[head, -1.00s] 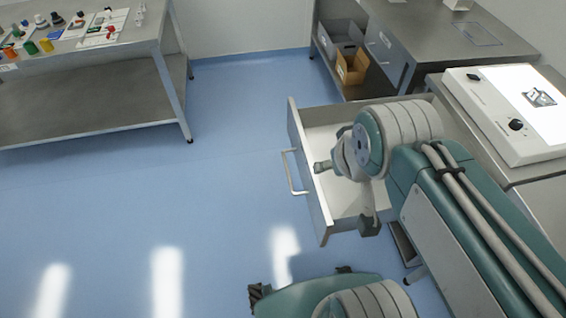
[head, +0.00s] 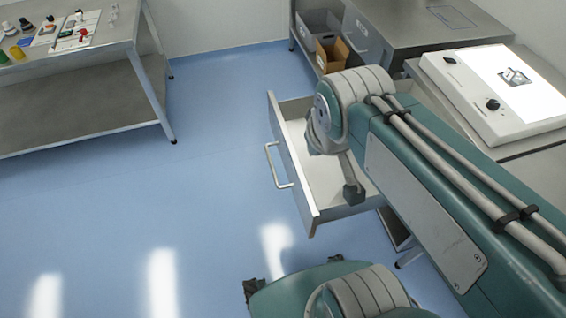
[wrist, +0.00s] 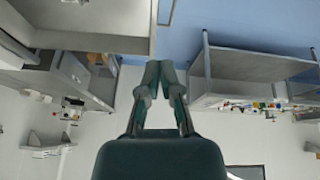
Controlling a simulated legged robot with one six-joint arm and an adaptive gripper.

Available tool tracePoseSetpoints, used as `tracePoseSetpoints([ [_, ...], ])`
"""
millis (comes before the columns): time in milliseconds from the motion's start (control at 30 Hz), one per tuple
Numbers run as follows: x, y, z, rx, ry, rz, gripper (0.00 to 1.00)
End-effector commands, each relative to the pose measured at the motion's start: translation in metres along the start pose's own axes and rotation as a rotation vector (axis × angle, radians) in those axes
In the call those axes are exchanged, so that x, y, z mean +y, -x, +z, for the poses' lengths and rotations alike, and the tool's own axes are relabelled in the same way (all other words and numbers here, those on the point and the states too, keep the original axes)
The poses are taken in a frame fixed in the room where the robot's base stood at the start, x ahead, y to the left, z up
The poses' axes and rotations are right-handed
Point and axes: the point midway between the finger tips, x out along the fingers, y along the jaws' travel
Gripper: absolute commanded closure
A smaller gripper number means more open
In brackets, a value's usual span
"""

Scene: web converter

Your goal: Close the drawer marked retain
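A pale drawer (head: 291,165) stands pulled far out from under the right-hand bench, its inside exposed. Its front carries a light bar handle (head: 277,166) and faces left. No label reading "retain" can be read on it. My arm reaches over the drawer from the right, and in the head view it hides the drawer's back part. In the wrist view, my gripper (wrist: 159,72) has its dark green fingertips together with nothing seen between them. A pale panel (wrist: 95,22), apparently the drawer, lies at the upper left there, apart from the fingertips in the picture.
A steel table (head: 75,100) with small items stands at the far left. Grey and brown bins (head: 331,54) sit on a shelf at the back. A white lightbox device (head: 490,100) rests on the right-hand bench. The blue floor (head: 130,200) left of the drawer is clear.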

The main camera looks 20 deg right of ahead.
Motion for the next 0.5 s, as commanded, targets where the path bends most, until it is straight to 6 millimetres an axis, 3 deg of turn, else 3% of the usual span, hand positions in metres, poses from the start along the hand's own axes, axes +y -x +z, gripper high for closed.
tracePoseSetpoints([
  [500,-0.031,-0.11,-0.062,-0.321,0.744,-0.002,1.0],
])
